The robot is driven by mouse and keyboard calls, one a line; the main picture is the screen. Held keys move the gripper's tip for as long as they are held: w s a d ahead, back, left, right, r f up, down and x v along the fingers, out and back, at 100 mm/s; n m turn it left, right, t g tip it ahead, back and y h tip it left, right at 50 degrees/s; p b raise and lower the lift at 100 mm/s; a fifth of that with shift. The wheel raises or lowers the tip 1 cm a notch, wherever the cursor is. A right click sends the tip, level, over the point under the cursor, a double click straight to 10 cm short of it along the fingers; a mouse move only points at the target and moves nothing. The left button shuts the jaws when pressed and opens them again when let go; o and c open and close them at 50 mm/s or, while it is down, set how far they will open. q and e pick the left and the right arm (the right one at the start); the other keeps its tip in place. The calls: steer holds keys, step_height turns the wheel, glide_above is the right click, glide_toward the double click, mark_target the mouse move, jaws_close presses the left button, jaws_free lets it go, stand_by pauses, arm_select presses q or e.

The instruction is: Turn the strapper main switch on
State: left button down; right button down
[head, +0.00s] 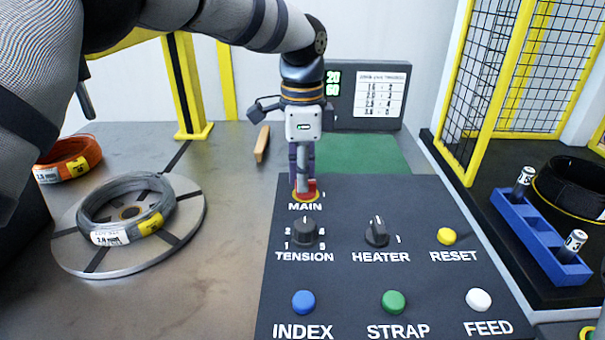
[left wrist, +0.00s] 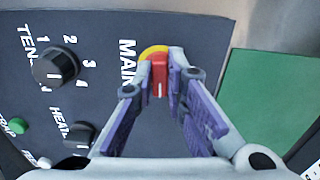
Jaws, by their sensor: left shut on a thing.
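The strapper's dark control panel (head: 340,255) lies in front of me. Its main switch (head: 306,188) is a red knob on a yellow plate, above the label MAIN. In the left wrist view the red main switch (left wrist: 159,77) sits between my fingertips, with a white mark on its face. My left gripper (head: 303,182) reaches down from above, and its purple-padded fingers are shut on the red knob. The fingers hide part of the knob and its plate, so I cannot tell its setting for certain. My right gripper is not in view.
Tension (head: 305,232) and heater (head: 377,232) knobs and several push buttons are close below the switch. A wire coil (head: 125,207) lies on a turntable at left. A yellow fence (head: 490,90) and a blue holder (head: 540,238) stand at right. A green mat (head: 365,153) lies behind.

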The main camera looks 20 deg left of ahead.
arm_select(q)
steer(key=shift+m, duration=0.5)
steer(key=c, duration=1.6)
jaws_free()
steer(key=shift+r, duration=0.1)
step_height(320, 180, up, 12)
